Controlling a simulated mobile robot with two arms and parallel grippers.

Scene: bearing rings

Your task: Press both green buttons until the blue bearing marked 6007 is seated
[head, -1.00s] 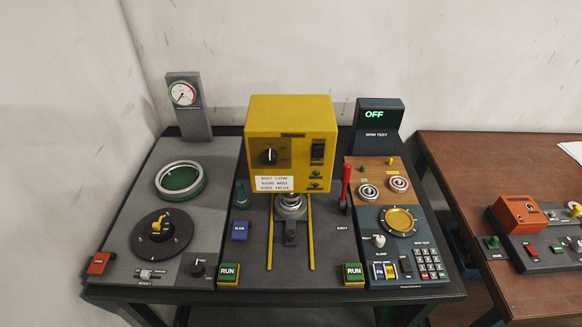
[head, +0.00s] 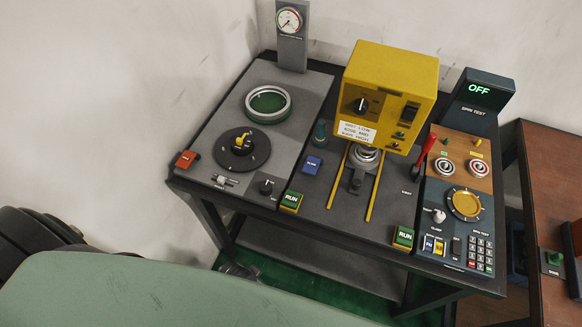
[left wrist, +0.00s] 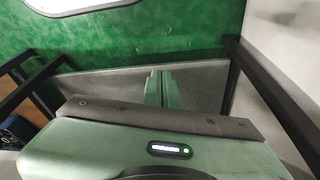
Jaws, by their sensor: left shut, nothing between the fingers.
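Two green RUN buttons sit at the bench's front edge in the head view: the left RUN button (head: 291,201) and the right RUN button (head: 403,237). Between them and behind stands the yellow press (head: 392,90), with a metallic ring-shaped part (head: 365,156) under its head between two yellow rails. I cannot make out a blue bearing or the mark 6007. My left gripper (left wrist: 160,88) shows in the left wrist view, its fingers shut and empty, away from the buttons. No gripper shows in the head view, and my right gripper is out of sight.
A grey panel with a dial gauge (head: 290,20) and a ring in a green seat (head: 268,104) lies left of the press. A red lever (head: 424,153) and the spin test panel (head: 464,203) are right. A brown table (head: 548,200) stands beyond. The bench front is clear.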

